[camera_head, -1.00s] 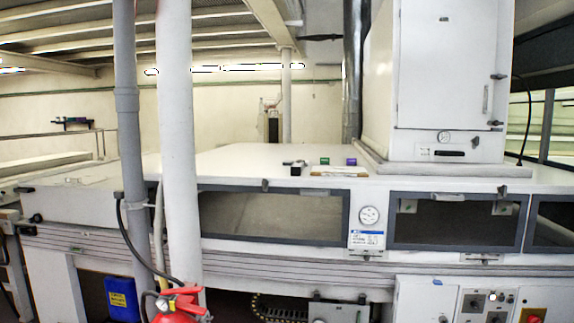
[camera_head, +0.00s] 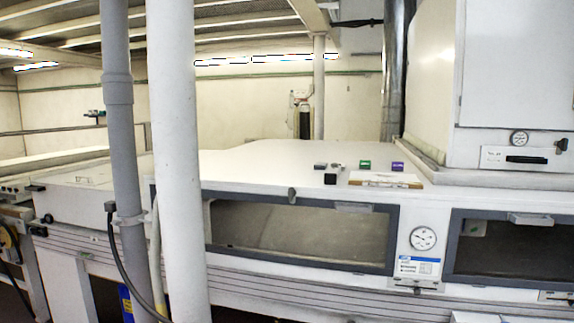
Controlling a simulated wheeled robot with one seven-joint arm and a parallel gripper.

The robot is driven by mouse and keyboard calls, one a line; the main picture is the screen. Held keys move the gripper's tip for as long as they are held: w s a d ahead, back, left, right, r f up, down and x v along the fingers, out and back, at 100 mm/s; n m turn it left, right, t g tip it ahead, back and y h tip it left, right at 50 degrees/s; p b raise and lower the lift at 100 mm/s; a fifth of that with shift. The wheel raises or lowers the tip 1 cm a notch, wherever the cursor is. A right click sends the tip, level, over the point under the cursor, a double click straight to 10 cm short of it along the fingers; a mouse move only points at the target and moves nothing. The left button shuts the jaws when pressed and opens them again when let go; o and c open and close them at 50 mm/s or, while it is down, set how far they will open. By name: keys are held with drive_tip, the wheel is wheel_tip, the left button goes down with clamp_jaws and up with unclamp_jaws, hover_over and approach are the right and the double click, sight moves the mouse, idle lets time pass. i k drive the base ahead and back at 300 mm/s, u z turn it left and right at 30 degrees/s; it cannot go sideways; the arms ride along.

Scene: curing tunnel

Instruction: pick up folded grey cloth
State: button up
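Small objects sit on the white machine top, close to its front edge. Two small grey items (camera_head: 321,166) lie there side by side; either could be the folded grey cloth, but they are too small to tell. A black block (camera_head: 330,179) is just in front of them. My gripper is not in view.
A green block (camera_head: 365,164) and a purple block (camera_head: 397,166) stand to the right, behind a flat board (camera_head: 378,182). A white pipe (camera_head: 178,150) and a grey pipe (camera_head: 121,130) rise at the left. The white machine top (camera_head: 260,165) is otherwise mostly clear.

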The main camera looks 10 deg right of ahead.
sight(318, 166)
drive_tip(key=z, duration=0.1)
drive_tip(key=i, duration=1.2)
drive_tip(key=z, duration=0.3)
